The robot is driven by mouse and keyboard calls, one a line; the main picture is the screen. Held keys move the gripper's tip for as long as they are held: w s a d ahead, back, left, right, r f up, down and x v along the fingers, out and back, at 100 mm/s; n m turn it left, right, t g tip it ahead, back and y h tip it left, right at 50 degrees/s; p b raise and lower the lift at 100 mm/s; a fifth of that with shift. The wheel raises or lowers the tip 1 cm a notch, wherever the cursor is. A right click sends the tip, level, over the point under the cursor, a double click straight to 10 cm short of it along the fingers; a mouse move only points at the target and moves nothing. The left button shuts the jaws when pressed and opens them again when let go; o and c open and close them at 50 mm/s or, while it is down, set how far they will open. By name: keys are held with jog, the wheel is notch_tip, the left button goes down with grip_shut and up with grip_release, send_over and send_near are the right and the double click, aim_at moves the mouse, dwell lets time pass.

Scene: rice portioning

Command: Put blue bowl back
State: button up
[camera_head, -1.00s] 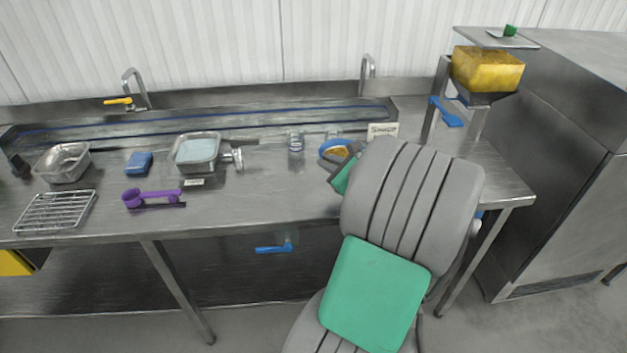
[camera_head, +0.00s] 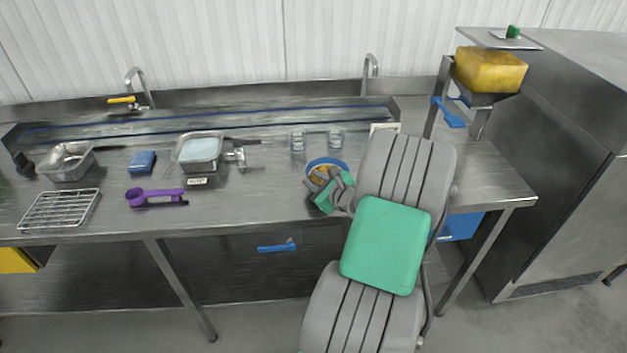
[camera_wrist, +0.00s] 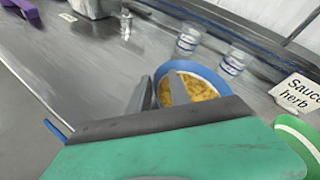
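The blue bowl (camera_head: 327,161) holds yellow-orange food and is at the right part of the steel table, in front of two small glasses. In the wrist view the bowl (camera_wrist: 205,70) is just beyond my fingers, and its near wall lies between them. My gripper (camera_head: 318,187), grey and green, reaches it from the front right. The two fingers (camera_wrist: 157,90) straddle the rim and appear shut on it. Whether the bowl's base touches the table is hard to tell.
Two glasses (camera_head: 297,140) (camera_head: 335,139) stand close behind the bowl. A "Sauce herb" sign (camera_wrist: 298,95) stands to their right. A pan on a scale (camera_head: 198,150), blue sponge (camera_head: 142,161), purple scoop (camera_head: 155,196) and wire rack (camera_head: 60,208) are left. Table between scoop and bowl is clear.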

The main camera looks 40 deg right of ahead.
jog(key=shift+o, duration=0.5)
jog(key=shift+s+r, duration=0.2)
jog(key=shift+s, duration=0.1)
jog(key=v, duration=1.1)
jog(key=w+a+f+n+g+y, duration=0.1)
jog(key=w+a+n+g+y, duration=0.15)
jog(key=a+n, duration=0.5)
jog(key=w+a+f+n+g+y, duration=0.1)
jog(key=w+a+n+g+y, duration=0.15)
jog(key=a+n, duration=0.55)
jog(key=s+a+r+n+g+h, duration=0.1)
jog(key=s+a+r+n+g, duration=0.1)
jog(key=s+a+n, duration=0.3)
jog(key=s+a+r+n+g+h, duration=0.2)
jog(key=s+a+n+g, duration=0.1)
jog(key=a+n, duration=0.8)
jog(key=shift+s+r+n+b, duration=0.35)
jog(key=shift+s+n, duration=0.1)
jog(key=shift+s, duration=0.45)
